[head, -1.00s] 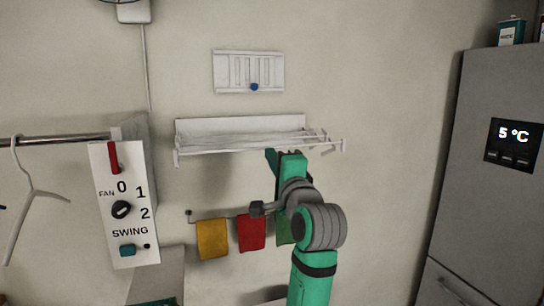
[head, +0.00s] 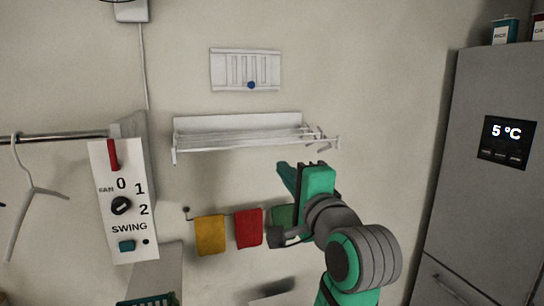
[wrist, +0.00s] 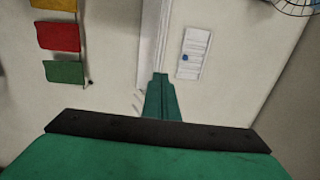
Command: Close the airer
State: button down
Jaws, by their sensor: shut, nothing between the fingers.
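The white wall airer (head: 240,133) is mounted on the wall in the middle of the head view, its rack of rails standing out from the white back panel. In the wrist view part of the airer (wrist: 152,45) shows as a white strip, partly hidden behind my gripper. My gripper (head: 300,168) is green, below and near the right end of the airer in the head view, and appears apart from it. It is shut and empty. Its fingers also show in the wrist view (wrist: 160,95).
Yellow (head: 210,235), red (head: 248,228) and green (head: 283,216) cloths hang on a rail below the airer. A fan control panel (head: 124,202) and hanger (head: 30,190) are at left. A grey fridge (head: 480,190) stands at right. A white wall panel (head: 245,69) is above.

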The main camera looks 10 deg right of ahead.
notch_tip(320, 180, up, 4)
jog(key=g, duration=0.3)
send_near(264, 145)
jog(key=shift+h, duration=0.4)
jog(key=w, duration=0.4)
jog(key=w+a+f, duration=0.1)
jog(key=w, duration=0.1)
jog(key=shift+w, duration=0.15)
